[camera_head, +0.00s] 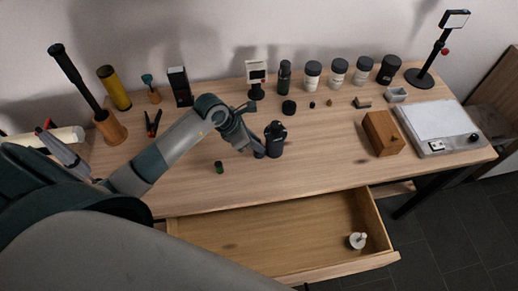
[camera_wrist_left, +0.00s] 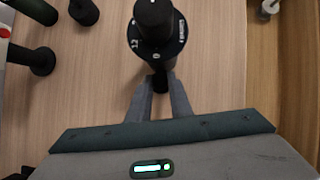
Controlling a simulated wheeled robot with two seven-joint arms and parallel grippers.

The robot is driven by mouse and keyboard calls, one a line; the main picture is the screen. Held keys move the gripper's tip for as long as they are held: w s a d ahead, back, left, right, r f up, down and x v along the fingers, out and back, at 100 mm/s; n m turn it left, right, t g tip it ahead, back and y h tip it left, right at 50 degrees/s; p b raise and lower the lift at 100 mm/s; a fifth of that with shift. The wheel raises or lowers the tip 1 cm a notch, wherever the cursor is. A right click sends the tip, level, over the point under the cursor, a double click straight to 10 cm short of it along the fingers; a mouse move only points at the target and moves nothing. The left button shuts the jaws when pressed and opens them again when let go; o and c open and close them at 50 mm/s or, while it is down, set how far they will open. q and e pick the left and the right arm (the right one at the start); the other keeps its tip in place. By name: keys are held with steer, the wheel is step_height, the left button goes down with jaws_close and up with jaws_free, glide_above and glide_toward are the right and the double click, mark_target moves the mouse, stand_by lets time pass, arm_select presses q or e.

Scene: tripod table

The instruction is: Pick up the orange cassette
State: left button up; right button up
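I cannot make out an orange cassette in either view. My left gripper (camera_head: 260,153) is low over the table, at the left side of a dark canister (camera_head: 275,140). In the left wrist view the fingertips (camera_wrist_left: 161,80) are a little apart, with a dark part between them at the near side of the black canister (camera_wrist_left: 158,42). I cannot tell whether the fingers press on it. My right gripper is not in view.
A small green cylinder (camera_head: 219,167) stands left of the gripper. A wooden box (camera_head: 382,133) and a flat grey device (camera_head: 440,128) are at the right. Several jars line the back. The open drawer (camera_head: 270,245) holds a small white object (camera_head: 357,240).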

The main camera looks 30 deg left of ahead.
arm_select(q)
jaws_close()
steer(key=shift+r, duration=0.1)
steer(key=shift+r+b, duration=0.45)
step_height(320, 180, up, 2)
steer(key=shift+r+b, duration=0.1)
steer(key=shift+b, duration=0.6)
steer(key=s+d+b, duration=0.3)
steer(key=s+d, duration=0.7)
steer(key=s, duration=0.4)
steer(key=shift+s+d, duration=0.2)
steer(key=shift+d, duration=0.2)
